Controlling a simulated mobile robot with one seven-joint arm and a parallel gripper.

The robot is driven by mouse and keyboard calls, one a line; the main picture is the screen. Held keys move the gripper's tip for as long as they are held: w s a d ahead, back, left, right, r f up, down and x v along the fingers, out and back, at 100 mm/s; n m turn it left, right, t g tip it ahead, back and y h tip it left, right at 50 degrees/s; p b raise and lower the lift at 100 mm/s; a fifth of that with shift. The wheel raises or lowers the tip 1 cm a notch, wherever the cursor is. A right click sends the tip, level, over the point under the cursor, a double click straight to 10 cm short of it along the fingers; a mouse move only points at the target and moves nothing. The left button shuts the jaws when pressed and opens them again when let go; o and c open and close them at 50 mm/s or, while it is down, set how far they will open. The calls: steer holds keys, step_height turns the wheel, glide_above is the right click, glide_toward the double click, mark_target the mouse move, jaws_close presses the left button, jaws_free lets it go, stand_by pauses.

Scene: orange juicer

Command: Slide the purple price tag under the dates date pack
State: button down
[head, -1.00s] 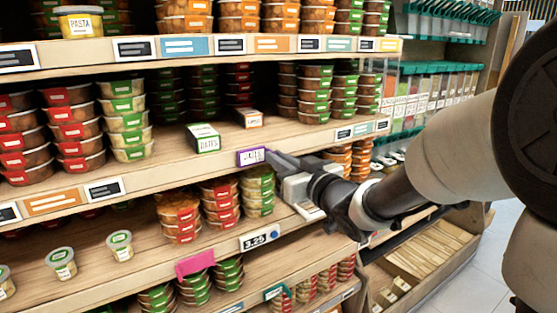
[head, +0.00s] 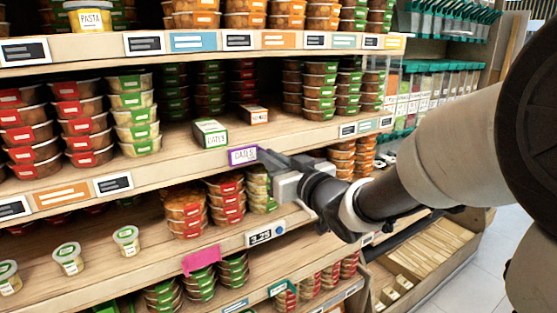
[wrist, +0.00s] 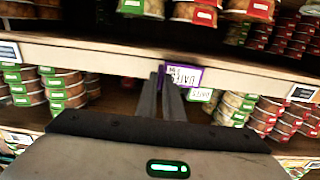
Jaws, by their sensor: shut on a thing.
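The purple-framed price tag (head: 243,155) sits on the front edge of the middle shelf. The dates pack (head: 210,133), a white and green box, stands on that shelf above and to the left of the tag. My gripper (head: 262,156) reaches in from the right and is shut on the tag's right end. In the wrist view, which looks upside down, the tag (wrist: 183,76) is at the tips of my closed fingers (wrist: 164,74). The dates pack (wrist: 200,95) shows partly there, just beyond the tag.
A small white and brown box (head: 254,114) stands right of the dates pack. Stacked tubs (head: 136,117) fill the shelf's left part. A black-and-white tag (head: 113,183) is farther left on the same edge, with bare edge between. A pink tag (head: 202,258) sticks out lower down.

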mark_target(240, 156)
steer(key=s+a, duration=0.1)
steer(key=s+a+b, duration=0.1)
steer(key=a, duration=0.1)
steer(key=s+a, duration=0.1)
steer(key=shift+a, duration=0.2)
steer(key=c, duration=1.9)
jaws_free()
steer(key=shift+o, duration=0.2)
steer(key=shift+d, duration=0.1)
